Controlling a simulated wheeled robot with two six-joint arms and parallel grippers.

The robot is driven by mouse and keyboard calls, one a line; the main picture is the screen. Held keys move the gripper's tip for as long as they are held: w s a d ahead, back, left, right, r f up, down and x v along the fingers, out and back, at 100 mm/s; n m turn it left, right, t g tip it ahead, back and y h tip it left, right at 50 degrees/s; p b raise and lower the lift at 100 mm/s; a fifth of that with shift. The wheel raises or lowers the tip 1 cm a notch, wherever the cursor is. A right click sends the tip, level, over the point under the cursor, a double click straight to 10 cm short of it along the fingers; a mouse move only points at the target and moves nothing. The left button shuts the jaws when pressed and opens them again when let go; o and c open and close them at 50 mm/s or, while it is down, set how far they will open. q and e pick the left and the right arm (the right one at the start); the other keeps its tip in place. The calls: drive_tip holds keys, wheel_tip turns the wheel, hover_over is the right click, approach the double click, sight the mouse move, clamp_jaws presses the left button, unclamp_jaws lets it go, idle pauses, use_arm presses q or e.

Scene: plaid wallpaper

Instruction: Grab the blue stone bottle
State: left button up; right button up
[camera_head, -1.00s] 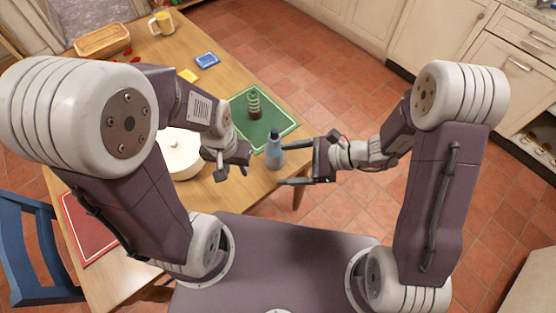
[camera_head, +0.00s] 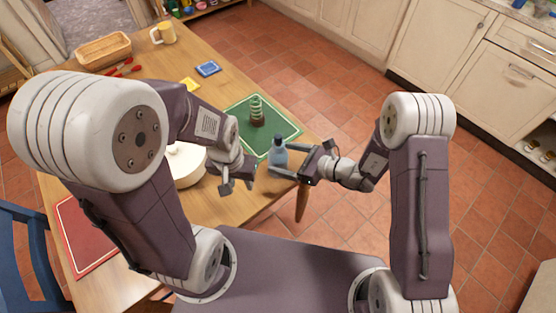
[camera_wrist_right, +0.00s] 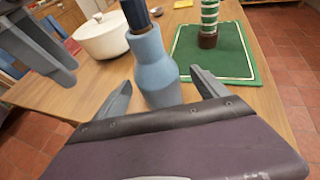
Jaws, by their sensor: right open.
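The blue stone bottle (camera_head: 279,155) stands upright near the right edge of the wooden table, with a dark blue neck and stopper. In the right wrist view the bottle (camera_wrist_right: 155,66) stands between the fingertips of my right gripper (camera_wrist_right: 162,90), which is open; a gap shows on the finger sides. In the head view my right gripper (camera_head: 282,159) reaches in from the right, its fingers around the bottle's sides. My left gripper (camera_head: 238,188) is open and empty, left of the bottle; it also shows in the right wrist view (camera_wrist_right: 50,45) at upper left.
A green mat (camera_head: 262,140) behind the bottle bears a green-and-white striped item (camera_head: 257,110) with a brown base. A white lidded pot (camera_head: 187,165) stands left, partly hidden by my left arm. A blue chair (camera_head: 35,250) is at the left. Free floor lies right of the table.

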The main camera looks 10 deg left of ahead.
sight(271, 152)
drive_tip(key=x, duration=0.5)
drive_tip(key=shift+a, duration=0.3)
drive_tip(key=shift+r, duration=0.1)
clamp_jaws()
drive_tip(key=shift+r, duration=0.1)
drive_tip(key=shift+r, duration=0.6)
wheel_tip(271, 152, up, 3)
drive_tip(key=shift+f+p, duration=0.15)
drive_tip(key=shift+p, duration=0.2)
drive_tip(key=w+d+r, duration=0.5)
drive_tip(key=w+r, duration=0.2)
drive_tip(key=w, duration=0.3)
drive_tip(key=shift+w+p, duration=0.25)
drive_tip(key=shift+p, duration=0.1)
